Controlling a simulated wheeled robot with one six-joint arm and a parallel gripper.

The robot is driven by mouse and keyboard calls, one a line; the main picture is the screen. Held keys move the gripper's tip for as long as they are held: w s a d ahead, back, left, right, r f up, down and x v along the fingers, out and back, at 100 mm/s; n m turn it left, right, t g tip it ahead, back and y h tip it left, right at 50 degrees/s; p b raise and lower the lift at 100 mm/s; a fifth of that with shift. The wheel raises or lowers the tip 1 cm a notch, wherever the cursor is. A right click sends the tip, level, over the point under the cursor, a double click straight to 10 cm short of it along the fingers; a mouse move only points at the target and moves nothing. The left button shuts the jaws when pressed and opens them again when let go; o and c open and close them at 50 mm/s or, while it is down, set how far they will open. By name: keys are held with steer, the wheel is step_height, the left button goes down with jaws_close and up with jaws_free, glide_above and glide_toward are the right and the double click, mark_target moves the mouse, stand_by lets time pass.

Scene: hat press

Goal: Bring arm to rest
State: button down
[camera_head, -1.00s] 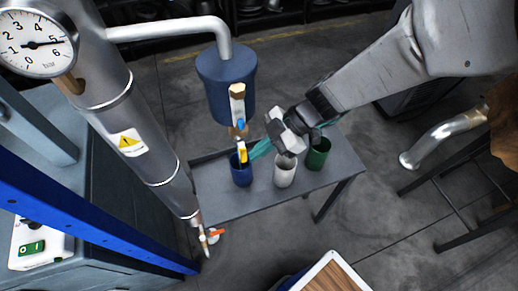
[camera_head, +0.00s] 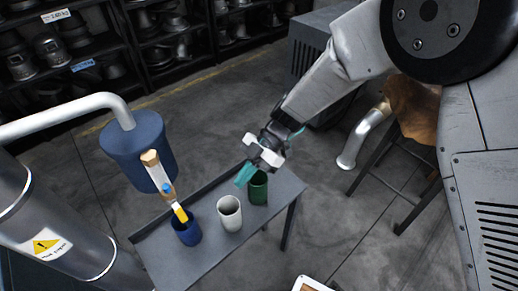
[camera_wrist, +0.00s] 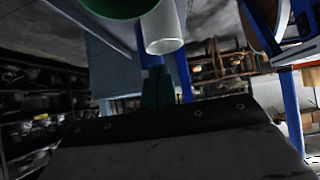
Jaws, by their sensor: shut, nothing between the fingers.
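My gripper (camera_head: 244,175) is shut and empty, with teal fingers. In the head view it appears just above the white cup and beside the green cup, apart from the blue cup. In the wrist view the fingers (camera_wrist: 158,88) show dark green and close together, below the white cup (camera_wrist: 163,28) and the green cup (camera_wrist: 118,6). My arm reaches in from the upper right of the head view.
A grey table (camera_head: 190,268) bears a blue cup (camera_head: 187,231), a white cup (camera_head: 229,213) and a green cup (camera_head: 258,188). A bent metal pipe (camera_head: 362,137) stands right.

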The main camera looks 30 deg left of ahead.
steer(key=w+d+r+m+t+h, duration=0.1)
steer(key=d+r+m, duration=0.4)
steer(key=d+m, duration=0.3)
steer(key=d+r+m+t+h, duration=0.1)
steer(key=d+r+m+t, duration=0.1)
steer(key=d+r+m, duration=0.6)
steer(key=w+d+r+m+t+h, duration=0.15)
steer(key=d+m, duration=0.35)
steer(key=d, duration=0.6)
steer(key=s+d+r+m+t, duration=0.2)
steer(key=s+d+r+m, duration=0.1)
steer(key=d, duration=0.5)
steer(key=s+d+r+m+t, duration=0.2)
steer(key=s+d+r+m, duration=0.1)
steer(key=d, duration=0.5)
steer(key=s+d+r+m+t, duration=0.2)
steer(key=d+r+m, duration=0.3)
steer(key=d, duration=0.3)
steer(key=shift+s+r, duration=0.35)
steer(key=shift+s, duration=0.15)
